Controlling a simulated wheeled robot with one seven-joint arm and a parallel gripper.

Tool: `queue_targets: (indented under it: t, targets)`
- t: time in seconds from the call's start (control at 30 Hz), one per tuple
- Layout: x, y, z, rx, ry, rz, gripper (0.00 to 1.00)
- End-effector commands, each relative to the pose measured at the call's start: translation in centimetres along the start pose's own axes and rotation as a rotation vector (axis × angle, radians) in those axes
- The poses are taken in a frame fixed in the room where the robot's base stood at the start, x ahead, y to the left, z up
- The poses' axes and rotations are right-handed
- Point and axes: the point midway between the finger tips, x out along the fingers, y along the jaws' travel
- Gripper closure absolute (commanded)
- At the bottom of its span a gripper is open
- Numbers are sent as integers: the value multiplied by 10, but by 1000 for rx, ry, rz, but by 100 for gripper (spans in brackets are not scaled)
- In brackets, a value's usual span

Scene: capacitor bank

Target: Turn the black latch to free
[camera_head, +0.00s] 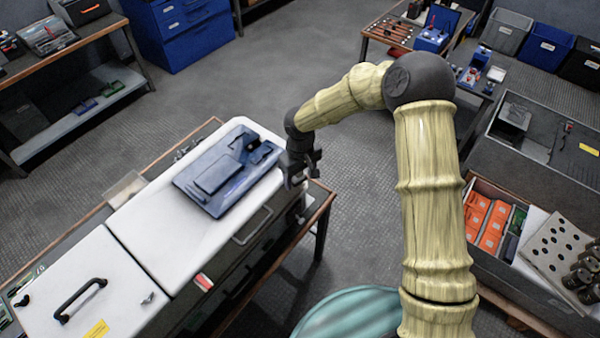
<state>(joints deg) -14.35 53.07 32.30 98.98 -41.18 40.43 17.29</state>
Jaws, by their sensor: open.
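A blue panel (225,198) lies on the white cabinet top (150,235). A raised blue block (218,174) sits on the panel. Small dark parts (246,142) stand at the panel's far right corner; one of them may be the black latch, but they are too small to tell, and I cannot read the latch's position. My gripper (299,176) is open and points down beside the right end of the cabinet. It is apart from the panel and to the right of the dark parts. Its fingers are small and dark, and nothing shows between them.
A white lid with a black handle (80,300) is at the lower left. A metal handle (252,226) sticks out from the cabinet's front. Orange items (487,222) lie in a bin at right. A blue tool chest (185,35) stands behind. The floor between benches is clear.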

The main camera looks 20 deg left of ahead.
Motion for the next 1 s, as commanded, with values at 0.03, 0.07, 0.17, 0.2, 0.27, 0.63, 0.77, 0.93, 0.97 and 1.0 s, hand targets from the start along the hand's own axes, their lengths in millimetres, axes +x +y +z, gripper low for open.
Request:
queue_targets:
  t: [0.03,0.07,0.17,0.2,0.27,0.63,0.77,0.93,0.97,1.0]
  targets:
    - [2,0,0,-1,-1,0,35]
    - [2,0,0,-1,0,0,35]
    - [3,0,0,0,0,0,35]
    - [3,0,0,0,0,0,35]
    - [3,0,0,0,0,0,35]
    - [3,0,0,-3,0,1,79]
    - [3,0,0,-35,1,1,79]
    - [4,0,-1,-120,1,1,79]
    - [4,0,-1,-135,1,1,79]
    - [3,0,-1,-153,1,1,79]
